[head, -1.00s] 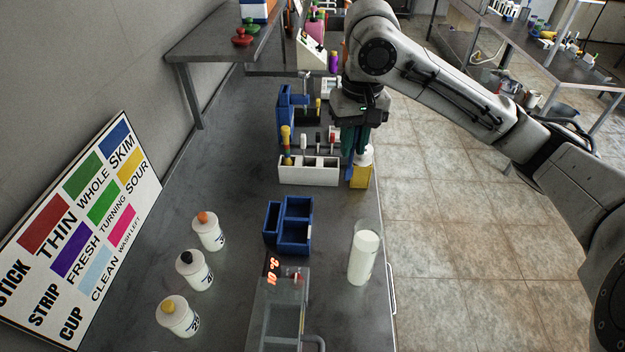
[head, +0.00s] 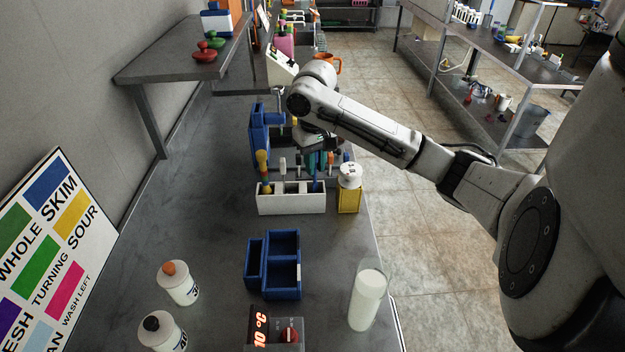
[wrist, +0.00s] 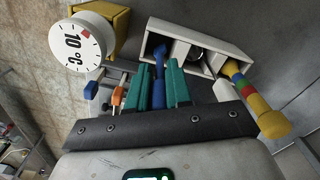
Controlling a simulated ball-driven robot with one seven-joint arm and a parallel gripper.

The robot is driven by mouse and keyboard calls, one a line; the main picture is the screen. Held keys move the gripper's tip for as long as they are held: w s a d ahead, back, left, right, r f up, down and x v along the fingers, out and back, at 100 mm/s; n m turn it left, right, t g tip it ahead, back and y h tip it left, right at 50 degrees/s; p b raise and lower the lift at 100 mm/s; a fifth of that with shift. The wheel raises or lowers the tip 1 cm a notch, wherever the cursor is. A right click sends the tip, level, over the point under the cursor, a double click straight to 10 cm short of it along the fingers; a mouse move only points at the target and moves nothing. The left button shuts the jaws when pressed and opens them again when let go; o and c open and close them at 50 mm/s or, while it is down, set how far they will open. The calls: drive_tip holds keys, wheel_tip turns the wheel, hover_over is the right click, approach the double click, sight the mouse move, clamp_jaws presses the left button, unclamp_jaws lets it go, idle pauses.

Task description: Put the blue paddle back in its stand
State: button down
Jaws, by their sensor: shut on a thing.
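The white stand (head: 290,206) is a box with several slots on the bench; it also shows in the wrist view (wrist: 200,37). My gripper (head: 318,158), with teal fingers, is over the stand's right end. In the wrist view my gripper (wrist: 155,64) is shut on the upright blue paddle (wrist: 158,88). The blue paddle (head: 315,184) reaches down to the stand's right-hand slot in the head view. I cannot tell how deep its lower end sits. Fingers and wrist hide part of it.
A striped stick with a yellow top (head: 263,165) and a white paddle (head: 283,168) stand in the white stand's left part. A yellow block with a white dial (head: 348,198) is close at right. A blue bin (head: 283,287) and a glass of milk (head: 368,298) are nearer.

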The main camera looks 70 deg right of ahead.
sight(315, 181)
drive_tip(key=shift+f, duration=2.3)
drive_tip(key=c, duration=1)
unclamp_jaws()
drive_tip(key=shift+f, duration=0.1)
drive_tip(key=shift+c, duration=0.2)
wheel_tip(315, 181, up, 12)
drive_tip(key=shift+r, duration=0.15)
